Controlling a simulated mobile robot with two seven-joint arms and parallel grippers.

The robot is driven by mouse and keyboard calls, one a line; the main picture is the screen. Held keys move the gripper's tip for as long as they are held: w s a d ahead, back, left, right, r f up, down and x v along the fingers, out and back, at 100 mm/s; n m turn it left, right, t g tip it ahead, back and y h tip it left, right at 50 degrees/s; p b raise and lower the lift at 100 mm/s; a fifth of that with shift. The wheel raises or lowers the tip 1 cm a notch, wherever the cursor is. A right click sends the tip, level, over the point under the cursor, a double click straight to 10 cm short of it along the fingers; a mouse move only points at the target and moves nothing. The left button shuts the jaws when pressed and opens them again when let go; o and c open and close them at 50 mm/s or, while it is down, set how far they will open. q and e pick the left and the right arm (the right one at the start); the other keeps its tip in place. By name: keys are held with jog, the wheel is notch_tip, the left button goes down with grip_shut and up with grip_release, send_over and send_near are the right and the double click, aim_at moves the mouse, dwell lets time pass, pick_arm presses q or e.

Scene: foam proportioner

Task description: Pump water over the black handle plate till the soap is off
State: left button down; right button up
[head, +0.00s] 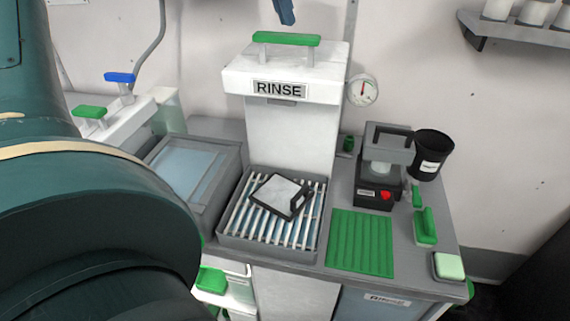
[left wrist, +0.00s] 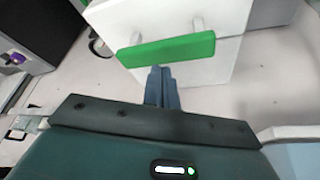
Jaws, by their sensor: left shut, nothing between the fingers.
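The black handle plate (head: 283,195) lies tilted across the white slats of the rinse grate (head: 233,231). Its upper face is whitish, with dark edges and a black handle at its right end. Behind it stands the white pump tower marked RINSE (head: 281,90), topped by a green bar handle (head: 286,39). My left gripper (head: 285,18) is shut and empty, pointing down above the green bar. In the left wrist view its fingers (left wrist: 161,72) show close to the green bar (left wrist: 167,50); contact cannot be told. My right gripper is out of view.
Left of the grate are a grey basin (head: 185,165) and pumps with a blue handle (head: 119,77) and a green handle (head: 90,111). To the right are a green mat (head: 361,242), a black device with a red button (head: 385,185), a black cup (head: 431,153) and a sponge (head: 449,267).

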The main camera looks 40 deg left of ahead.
pick_arm(q)
notch_tip(320, 180, up, 6)
jog(key=shift+f, duration=0.1)
dwell(0.4)
dwell(0.5)
